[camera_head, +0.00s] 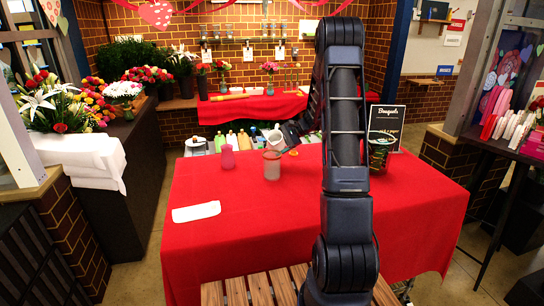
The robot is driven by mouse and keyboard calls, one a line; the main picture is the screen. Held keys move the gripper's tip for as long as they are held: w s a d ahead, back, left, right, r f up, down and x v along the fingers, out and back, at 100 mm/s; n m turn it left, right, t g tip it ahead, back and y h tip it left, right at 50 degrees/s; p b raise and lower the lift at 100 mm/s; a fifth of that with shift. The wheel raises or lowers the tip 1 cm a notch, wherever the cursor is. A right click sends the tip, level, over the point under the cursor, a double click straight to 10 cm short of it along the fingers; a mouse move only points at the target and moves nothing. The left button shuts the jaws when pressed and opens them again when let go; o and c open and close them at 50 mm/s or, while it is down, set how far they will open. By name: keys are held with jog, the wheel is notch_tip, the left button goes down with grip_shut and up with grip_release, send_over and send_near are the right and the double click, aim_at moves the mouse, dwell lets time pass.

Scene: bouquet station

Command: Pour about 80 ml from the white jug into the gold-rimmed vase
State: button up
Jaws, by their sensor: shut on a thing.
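The white jug (272,137) is held up above the red table, near its far edge. My gripper (287,134) is at the jug's right side and is shut on it; the fingers are small and partly hidden by the arm. A pale, frosted vase (271,167) stands upright on the table just below the jug. Its rim looks faintly golden, but it is too small to be sure. The jug looks tilted, and I cannot tell whether any water is flowing. The water level in the vase cannot be made out.
A pink vase (227,158) stands left of the frosted vase. A dark green vase (379,157) and a black sign (386,124) stand at the right. The table's front middle is clear.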

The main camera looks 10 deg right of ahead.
aim_at(278, 133)
jog(key=shift+r+n+t+h, duration=0.5)
jog(key=shift+r+n+t, duration=0.6)
jog(key=shift+r, duration=0.35)
jog(key=shift+s+r+n+t+h+p, duration=0.1)
jog(key=shift+r+n+t+h+p, duration=0.3)
jog(key=shift+r+n+t+p, duration=0.55)
dwell(1.1)
jog(key=shift+s+a+t+p, duration=0.3)
jog(key=shift+s+t+p, duration=0.25)
jog(key=shift+s+t, duration=0.15)
dwell(0.9)
jog(key=shift+w+d+m+g, duration=0.25)
jog(key=shift+w+d+g, duration=0.1)
jog(key=shift+w+g, duration=0.35)
jog(key=shift+f+m+g+y+b, duration=0.4)
jog(key=shift+f+m+g+y, duration=0.2)
jog(key=shift+f+m+g, duration=0.85)
jog(key=shift+f+n, duration=0.15)
jog(key=shift+n, duration=0.1)
